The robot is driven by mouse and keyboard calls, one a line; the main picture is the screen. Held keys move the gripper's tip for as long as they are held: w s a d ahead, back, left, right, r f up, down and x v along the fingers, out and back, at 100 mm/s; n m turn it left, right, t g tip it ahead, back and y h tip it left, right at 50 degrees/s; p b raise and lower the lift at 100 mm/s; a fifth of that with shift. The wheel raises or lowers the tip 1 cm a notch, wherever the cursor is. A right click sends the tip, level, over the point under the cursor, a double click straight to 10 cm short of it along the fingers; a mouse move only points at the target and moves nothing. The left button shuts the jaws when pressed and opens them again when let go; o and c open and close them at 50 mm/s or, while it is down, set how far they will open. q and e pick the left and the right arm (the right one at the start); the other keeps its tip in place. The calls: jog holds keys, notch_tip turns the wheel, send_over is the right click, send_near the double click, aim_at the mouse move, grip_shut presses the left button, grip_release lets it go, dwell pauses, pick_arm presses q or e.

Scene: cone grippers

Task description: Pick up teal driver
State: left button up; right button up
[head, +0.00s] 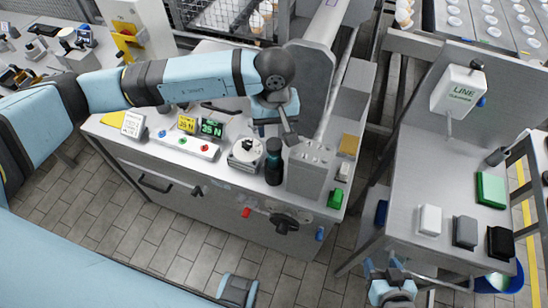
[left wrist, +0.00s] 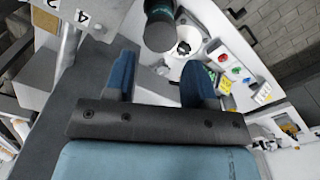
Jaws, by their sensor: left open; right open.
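A dark cylinder with a teal upper part (head: 273,160) stands upright on the steel bench, between the white dial unit and the grey block with holes. It looks like the teal driver. In the left wrist view a dark, teal-tinged cylinder (left wrist: 160,28) shows beyond the fingertips. My left gripper (head: 274,124) points down just behind the cylinder in the head view. In the left wrist view its blue fingers (left wrist: 158,70) are apart, with nothing held between them. My right gripper (head: 384,266) is open and empty at the bottom of the head view, away from the bench.
The grey block with holes (head: 311,168) stands close right of the cylinder. The white dial unit (head: 246,153) is close left. Green-lit displays (head: 211,129) and a button box (head: 185,145) lie further left. A right-hand table (head: 398,210) holds several coloured blocks.

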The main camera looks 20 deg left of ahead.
aim_at(274, 143)
pick_arm(q)
notch_tip(274, 143, down, 3)
notch_tip(274, 143, down, 5)
jog(key=shift+s+r+p, duration=0.1)
jog(key=shift+p, duration=0.95)
jog(key=shift+f, duration=0.3)
jog(key=c, duration=0.6)
jog(key=shift+c, duration=0.2)
jog(key=shift+r, duration=0.15)
